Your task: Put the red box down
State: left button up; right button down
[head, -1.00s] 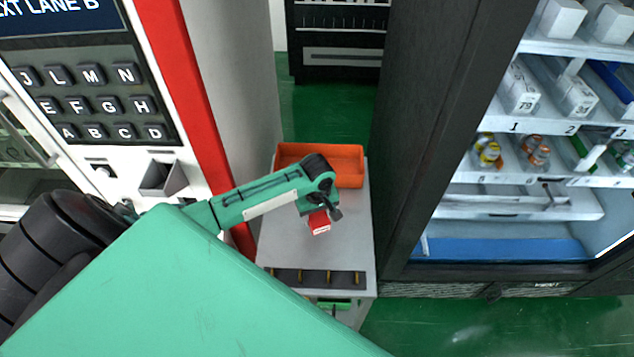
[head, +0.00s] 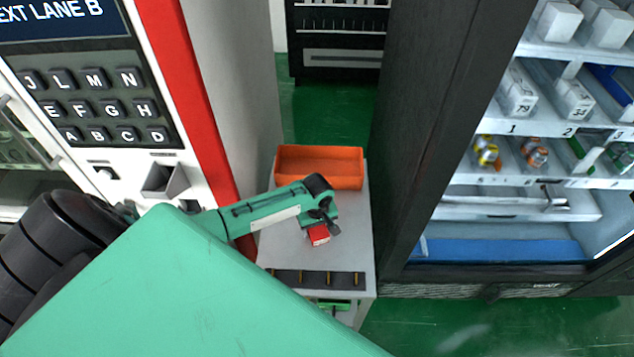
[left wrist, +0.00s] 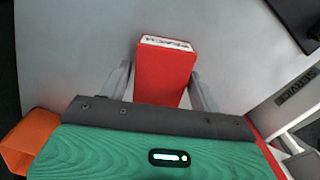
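The red box (head: 318,235) with a white, lettered end is low at the grey counter top (head: 285,237), apparently resting on it. It also shows in the left wrist view (left wrist: 163,75), between my two finger tips. My left gripper (head: 324,220) is right over the box. In the left wrist view its fingers (left wrist: 162,80) stand apart on either side of the box. A thin gap shows at the left finger; contact at the right finger is unclear. My right gripper is not in view.
An orange bin (head: 320,168) stands at the counter's back. A dark slotted strip (head: 318,278) lies along its front edge. A keypad machine (head: 95,105) is at left, and an open cabinet with stocked shelves (head: 560,127) is at right. Bare counter surrounds the box.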

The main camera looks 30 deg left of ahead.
aim_at(317, 228)
pick_arm(q)
jog(key=shift+o, duration=0.4)
jog(key=shift+r, duration=0.1)
jog(key=shift+r, duration=0.2)
notch_tip(317, 228, up, 12)
jog(key=b, duration=0.2)
jog(key=shift+f, duration=0.15)
jog(key=shift+s+f, duration=0.1)
